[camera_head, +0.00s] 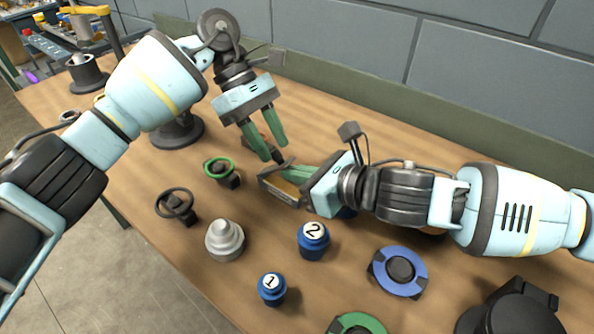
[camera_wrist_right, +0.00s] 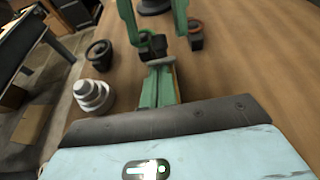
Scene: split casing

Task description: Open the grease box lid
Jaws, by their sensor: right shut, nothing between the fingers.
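The grease box (camera_head: 277,190) is a small, dark-edged box near the middle of the table, with a tan-yellow strip showing inside its rim. My right gripper (camera_head: 291,173) is shut and empty, its green fingers low over the box. In the right wrist view the shut fingers (camera_wrist_right: 159,85) hide most of the box, and a grey piece lies at their tips. My left gripper (camera_head: 272,150) is open, pointing down just behind the box, its fingers apart. I cannot tell how far the lid is raised.
A green-ringed valve (camera_head: 220,168) and a black-ringed valve (camera_head: 175,204) stand left of the box. In front are a grey stepped knob (camera_head: 225,240) and blue parts numbered 2 (camera_head: 313,240) and 1 (camera_head: 271,289). A blue round part (camera_head: 399,271) lies right.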

